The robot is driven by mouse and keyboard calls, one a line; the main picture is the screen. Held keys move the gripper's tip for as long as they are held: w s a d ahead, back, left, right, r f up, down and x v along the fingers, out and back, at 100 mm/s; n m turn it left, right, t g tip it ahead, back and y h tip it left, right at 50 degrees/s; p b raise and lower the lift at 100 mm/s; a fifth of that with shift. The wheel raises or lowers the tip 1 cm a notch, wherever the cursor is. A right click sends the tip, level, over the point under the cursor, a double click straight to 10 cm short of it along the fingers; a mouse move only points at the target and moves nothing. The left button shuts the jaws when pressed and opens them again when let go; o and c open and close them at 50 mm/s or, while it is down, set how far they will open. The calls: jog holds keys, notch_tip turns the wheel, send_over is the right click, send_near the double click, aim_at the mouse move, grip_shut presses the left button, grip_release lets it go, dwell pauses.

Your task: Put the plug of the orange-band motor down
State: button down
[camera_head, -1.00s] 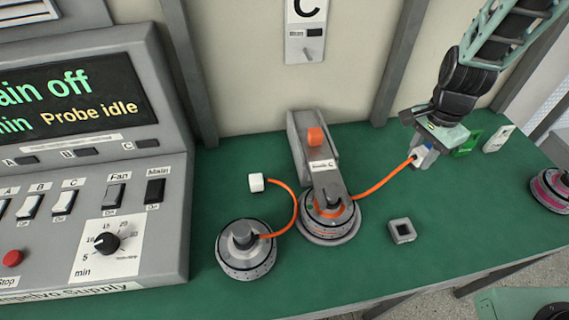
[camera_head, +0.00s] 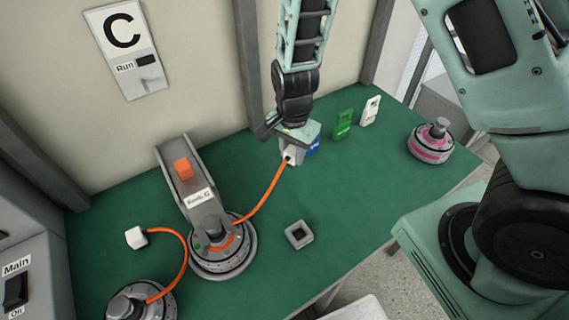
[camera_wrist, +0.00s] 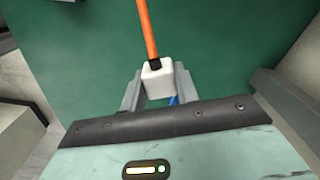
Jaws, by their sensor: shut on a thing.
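The orange-band motor (camera_head: 222,262) sits at the foot of a grey clamp stand (camera_head: 190,185) with an orange block on it. Its orange cable (camera_head: 262,198) runs up right to a white plug (camera_head: 292,156). My gripper (camera_head: 294,150) is shut on this plug near the back of the green bench. In the wrist view the plug (camera_wrist: 158,78) sits between the two grey fingers (camera_wrist: 157,88), with the cable leading away from it. A blue piece (camera_head: 312,148) shows right behind the gripper, mostly hidden. I cannot tell whether the plug touches it or the bench.
A green piece (camera_head: 343,124) and a white piece (camera_head: 370,110) stand to the right. A pink-band motor (camera_head: 430,140) is farther right. Another motor (camera_head: 140,302) has its own loose white plug (camera_head: 136,237). A grey square socket (camera_head: 299,235) lies on the open bench middle (camera_head: 340,190).

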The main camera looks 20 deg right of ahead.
aim_at(292, 167)
jog(key=shift+f, duration=2.9)
jog(key=shift+f, duration=0.15)
jog(key=c, duration=1.1)
grip_release()
jog(key=shift+o, duration=0.2)
notch_tip(292, 167, up, 12)
jog(key=s+a+r+n, duration=0.3)
jog(key=s+r+n, duration=0.3)
jog(key=s+n, duration=0.3)
jog(key=s+a+r+n, duration=0.3)
jog(key=s+r+n, duration=0.4)
jog(key=s+n, duration=0.3)
jog(key=shift+s+a+y, duration=0.15)
jog(key=shift+s+y, duration=0.15)
jog(key=shift+s, duration=0.75)
